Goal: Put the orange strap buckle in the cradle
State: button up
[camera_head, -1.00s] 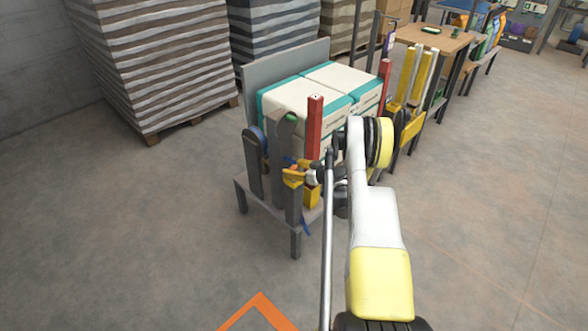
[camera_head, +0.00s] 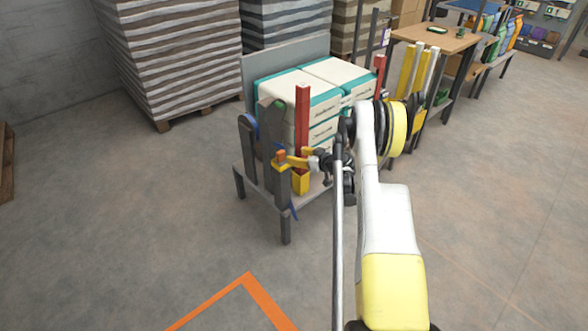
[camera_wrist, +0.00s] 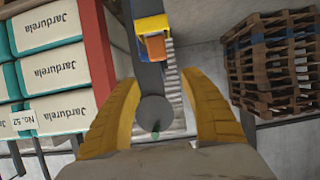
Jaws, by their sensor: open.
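The orange strap buckle (camera_wrist: 155,47) shows beyond my fingertips in the wrist view, against a yellow holder that looks like the cradle (camera_wrist: 152,24), with some blue beside it. In the head view the small orange buckle (camera_head: 281,155) shows at the yellow cradle (camera_head: 279,165) on a grey post of the stand. How fully it is seated I cannot tell. My gripper (camera_wrist: 160,80) is open, its two yellow fingers apart with nothing held between them. In the head view my gripper (camera_head: 297,160) is just right of the cradle.
A red post (camera_head: 302,125) stands close behind my gripper, beside stacked white and teal sacks (camera_head: 300,88). A grey round-ended upright (camera_wrist: 155,113) lies between my fingers in the wrist view. Wooden pallets (camera_wrist: 272,60) are at the right there. The floor in front is free.

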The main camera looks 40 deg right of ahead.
jog(key=w+a+r+g+y, duration=0.1)
jog(key=a+r+g, duration=0.1)
jog(key=a+r, duration=1.1)
jog(key=s+a+r+g, duration=0.2)
jog(key=s+a+r, duration=0.4)
jog(key=a+r, duration=0.45)
jog(key=s+a+r+g, duration=0.1)
jog(key=s+a+r, duration=0.2)
jog(key=s+a, duration=0.35)
jog(key=s+a+r+g, duration=0.1)
jog(key=s+a+r, duration=0.2)
jog(key=s, duration=0.6)
jog(key=s+a+f+h, duration=0.1)
jog(key=s, duration=0.6)
jog(key=s+a+f+m+h, duration=0.1)
jog(key=s+a, duration=0.1)
jog(key=s, duration=0.6)
jog(key=shift+a, duration=0.3)
